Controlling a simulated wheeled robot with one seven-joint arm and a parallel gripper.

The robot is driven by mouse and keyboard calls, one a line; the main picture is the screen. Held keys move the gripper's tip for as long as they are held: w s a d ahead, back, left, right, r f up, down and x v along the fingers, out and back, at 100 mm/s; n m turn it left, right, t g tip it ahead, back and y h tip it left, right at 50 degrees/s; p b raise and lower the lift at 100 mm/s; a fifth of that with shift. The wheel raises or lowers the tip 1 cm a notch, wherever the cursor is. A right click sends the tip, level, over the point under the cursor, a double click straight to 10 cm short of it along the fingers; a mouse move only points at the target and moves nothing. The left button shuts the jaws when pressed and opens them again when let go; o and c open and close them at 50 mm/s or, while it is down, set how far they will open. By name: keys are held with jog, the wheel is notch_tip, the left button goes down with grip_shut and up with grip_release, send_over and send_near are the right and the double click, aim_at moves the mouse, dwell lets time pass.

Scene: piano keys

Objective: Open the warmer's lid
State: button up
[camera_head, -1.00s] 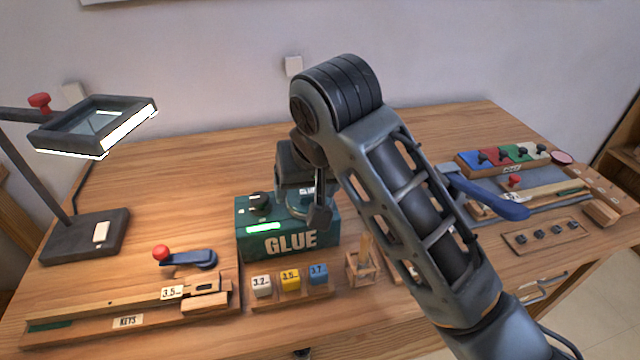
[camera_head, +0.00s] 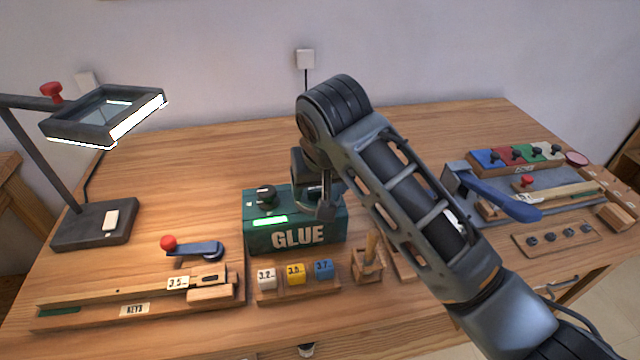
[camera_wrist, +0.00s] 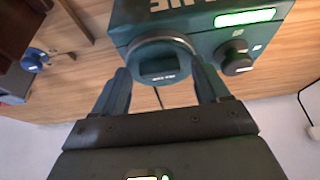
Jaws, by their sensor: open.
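The glue warmer (camera_head: 295,236) is a green box with GLUE on its front, a lit green display and a black knob (camera_head: 265,195) at its left. In the wrist view the warmer (camera_wrist: 200,40) shows upside down. Its round lid (camera_wrist: 160,65), dark with a small label and a grey rim, lies on top and looks closed. My gripper (camera_head: 326,208) is over the warmer's right part and hides the lid in the head view. In the wrist view my gripper (camera_wrist: 164,85) is open, with one finger on each side of the lid; contact cannot be told.
A lamp (camera_head: 95,225) stands at the left. The key rail (camera_head: 135,308), numbered blocks (camera_head: 295,275) and a small wooden holder (camera_head: 367,268) lie in front of the warmer. Coloured blocks (camera_head: 515,158) and a blue-handled tool (camera_head: 500,200) are at the right. The table behind is clear.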

grip_shut()
dwell(0.7)
